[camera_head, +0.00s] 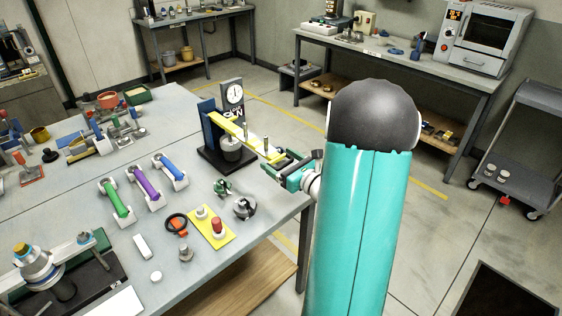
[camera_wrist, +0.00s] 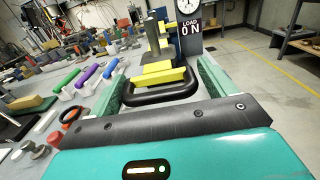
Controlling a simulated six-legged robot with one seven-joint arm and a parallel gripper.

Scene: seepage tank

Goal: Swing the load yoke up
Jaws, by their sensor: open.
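The load yoke (camera_head: 232,131) is a yellow arm on a bench tester with a blue upright and a black base (camera_head: 222,165). It slopes down to the right over a grey cylinder (camera_head: 232,148). Its near end shows yellow in the wrist view (camera_wrist: 158,78), with a black rounded frame (camera_wrist: 160,96) around or below it. My gripper (camera_head: 279,163) is at this end, by the bench edge. Its green fingers stand apart on either side of the yoke end in the wrist view (camera_wrist: 162,82). I cannot tell whether either finger touches it.
A dial (camera_head: 234,94) stands behind the yoke, above a sign reading "LOAD 0 N" in the wrist view (camera_wrist: 190,25). Green, purple and blue cylinders on cradles lie left. A yellow plate (camera_head: 211,235) with small parts sits in front. Open floor lies right of the bench.

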